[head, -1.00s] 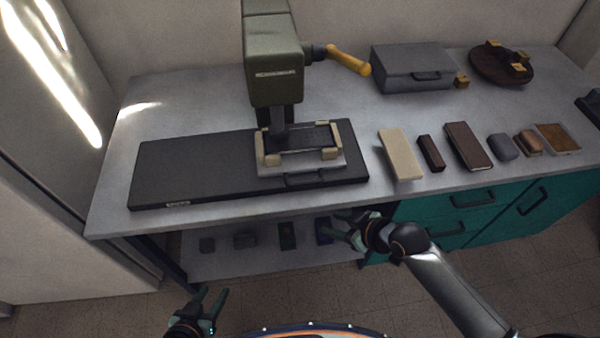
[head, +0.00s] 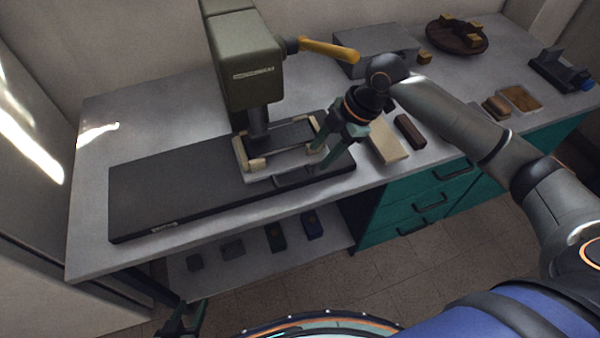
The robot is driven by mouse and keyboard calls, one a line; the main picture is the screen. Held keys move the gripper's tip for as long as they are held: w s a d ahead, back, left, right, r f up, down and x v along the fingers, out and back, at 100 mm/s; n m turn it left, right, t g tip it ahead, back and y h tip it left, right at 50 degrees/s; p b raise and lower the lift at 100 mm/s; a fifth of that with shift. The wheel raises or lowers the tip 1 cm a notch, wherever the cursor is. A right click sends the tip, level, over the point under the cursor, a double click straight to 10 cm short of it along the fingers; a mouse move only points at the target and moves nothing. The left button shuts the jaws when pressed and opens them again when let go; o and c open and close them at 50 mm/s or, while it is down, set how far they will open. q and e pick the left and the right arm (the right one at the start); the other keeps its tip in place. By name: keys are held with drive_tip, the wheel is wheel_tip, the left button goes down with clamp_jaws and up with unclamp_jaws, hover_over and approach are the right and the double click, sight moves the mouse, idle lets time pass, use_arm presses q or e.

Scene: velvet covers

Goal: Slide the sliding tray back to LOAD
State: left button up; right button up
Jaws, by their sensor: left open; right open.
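The sliding tray (head: 260,178), grey with cream corner blocks, sits at the right part of a long dark base (head: 165,196), under the head of an olive press (head: 243,75). Its dark front handle (head: 292,177) is partly hidden by my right gripper. A small label (head: 163,228) on the base's left front edge is too small to read. My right gripper (head: 318,153) is open, pointing down at the tray's right front corner beside the handle; I cannot tell whether it touches. My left gripper (head: 187,312) is open and empty, low in front of the bench.
The press has a yellow lever (head: 328,50) to its right. A cream block (head: 388,145) and a dark brown block (head: 410,131) lie right of the base, partly near my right arm. A grey case (head: 375,45) stands behind. The base's left part is clear.

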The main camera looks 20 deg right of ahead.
sight(299, 180)
drive_tip(key=x, duration=1)
drive_tip(key=shift+a+f, duration=0.15)
drive_tip(key=shift+f, duration=0.05)
clamp_jaws()
idle(1.0)
